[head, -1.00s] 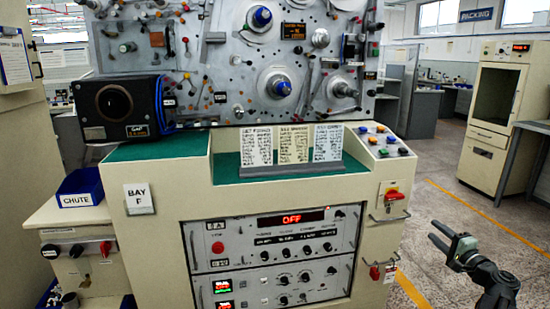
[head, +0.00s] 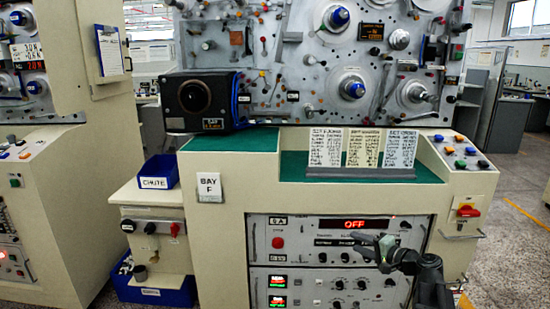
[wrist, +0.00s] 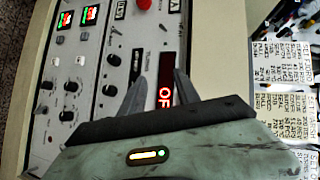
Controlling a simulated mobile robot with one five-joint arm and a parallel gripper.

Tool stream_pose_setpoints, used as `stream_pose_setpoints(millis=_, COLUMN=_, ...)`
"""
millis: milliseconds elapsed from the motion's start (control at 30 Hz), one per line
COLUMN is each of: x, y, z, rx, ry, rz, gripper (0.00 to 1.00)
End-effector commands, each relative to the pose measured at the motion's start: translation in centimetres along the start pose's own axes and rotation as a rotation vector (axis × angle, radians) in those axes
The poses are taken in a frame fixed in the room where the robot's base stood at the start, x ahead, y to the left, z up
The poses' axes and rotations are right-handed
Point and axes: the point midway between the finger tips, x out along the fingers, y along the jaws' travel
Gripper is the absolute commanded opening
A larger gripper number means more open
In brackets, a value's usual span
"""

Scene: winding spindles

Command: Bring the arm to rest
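My gripper (head: 372,244) shows in the head view in front of the control panel of the winding machine (head: 232,237), below the red OFF display (head: 355,225). In the wrist view my gripper (wrist: 150,92) shows from behind, with its two dark fingers apart and the OFF display (wrist: 165,96) visible between them. Nothing is held between the fingers. The fingers appear apart from the panel, though the exact gap cannot be told.
A blue CHUTE bin (head: 159,172) stands on a side shelf at left, with a larger blue bin (head: 155,287) below. Printed cards (head: 362,148) stand on the green ledge. A red switch (head: 468,211) is at the right corner. Open floor (head: 520,215) lies at right.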

Motion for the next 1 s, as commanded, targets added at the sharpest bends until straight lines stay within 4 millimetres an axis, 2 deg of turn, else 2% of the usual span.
stream_pose_setpoints(millis=33, x=2.5, y=0.1, z=4.0, rx=-0.045, ry=-0.077, rz=0.044, gripper=0.38)
stream_pose_setpoints(millis=100, x=5.3, y=0.9, z=9.3, rx=-0.119, ry=-0.184, rz=0.121, gripper=0.38)
stream_pose_setpoints(millis=200, x=7.7, y=2.6, z=16.2, rx=-0.233, ry=-0.327, rz=0.241, gripper=0.38)
stream_pose_setpoints(millis=300, x=8.5, y=4.8, z=22.0, rx=-0.352, ry=-0.456, rz=0.371, gripper=0.38)
stream_pose_setpoints(millis=400, x=7.8, y=7.5, z=26.5, rx=-0.481, ry=-0.573, rz=0.524, gripper=0.38)
stream_pose_setpoints(millis=433, x=7.3, y=8.4, z=27.4, rx=-0.518, ry=-0.603, rz=0.574, gripper=0.38)
stream_pose_setpoints(millis=500, x=5.8, y=10.4, z=28.3, rx=-0.592, ry=-0.654, rz=0.690, gripper=0.38)
stream_pose_setpoints(millis=567, x=4.0, y=12.0, z=28.2, rx=-0.643, ry=-0.683, rz=0.792, gripper=0.38)
stream_pose_setpoints(millis=767, x=-3.5, y=16.0, z=24.2, rx=-0.727, ry=-0.735, rz=1.140, gripper=0.38)
stream_pose_setpoints(millis=833, x=-4.7, y=13.2, z=23.7, rx=-0.717, ry=-0.748, rz=1.151, gripper=0.38)
stream_pose_setpoints(millis=1000, x=-5.7, y=8.5, z=23.0, rx=-0.718, ry=-0.746, rz=1.147, gripper=0.38)
